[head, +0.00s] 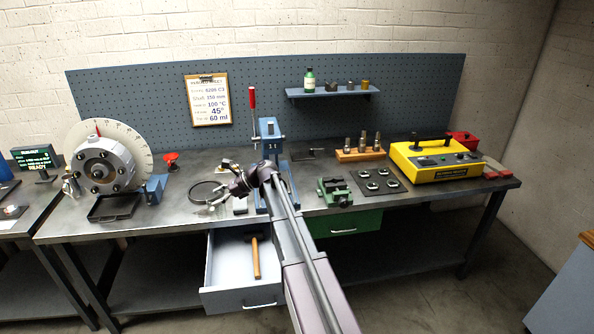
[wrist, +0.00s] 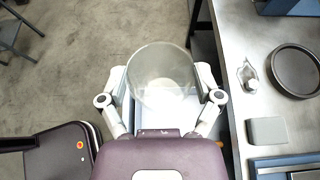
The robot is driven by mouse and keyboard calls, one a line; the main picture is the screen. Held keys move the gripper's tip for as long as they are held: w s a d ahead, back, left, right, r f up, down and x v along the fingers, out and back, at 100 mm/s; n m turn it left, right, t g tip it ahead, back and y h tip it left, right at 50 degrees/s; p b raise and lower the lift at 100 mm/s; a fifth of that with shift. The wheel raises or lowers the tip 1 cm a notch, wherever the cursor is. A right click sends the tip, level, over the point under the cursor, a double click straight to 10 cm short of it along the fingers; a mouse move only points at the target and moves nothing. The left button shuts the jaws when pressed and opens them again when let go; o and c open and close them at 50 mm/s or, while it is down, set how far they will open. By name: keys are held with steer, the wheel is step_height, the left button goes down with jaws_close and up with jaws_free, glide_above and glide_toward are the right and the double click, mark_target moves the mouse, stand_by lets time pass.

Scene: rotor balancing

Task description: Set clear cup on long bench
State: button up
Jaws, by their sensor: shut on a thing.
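A clear cup (wrist: 160,62) is held upright between the two fingers of my gripper (wrist: 161,82) in the wrist view, seen from above. It is see-through and looks empty. It is over the gap at the bench's front edge and the open drawer, not over the bench top. The long bench (head: 180,212) has a grey metal top, which also shows at the right of the wrist view (wrist: 237,45).
A dark round dish (wrist: 296,70), a small shiny item (wrist: 248,80) and a grey block (wrist: 266,130) lie on the bench near the gripper. A drawer (head: 230,275) with a hammer (head: 256,260) stands open below. A blue press (head: 270,135) and green vise (head: 334,190) stand nearby.

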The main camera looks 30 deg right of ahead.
step_height(320, 180, up, 7)
steer(key=p, duration=0.5)
steer(key=shift+f, duration=0.2)
steer(key=shift+d, duration=0.1)
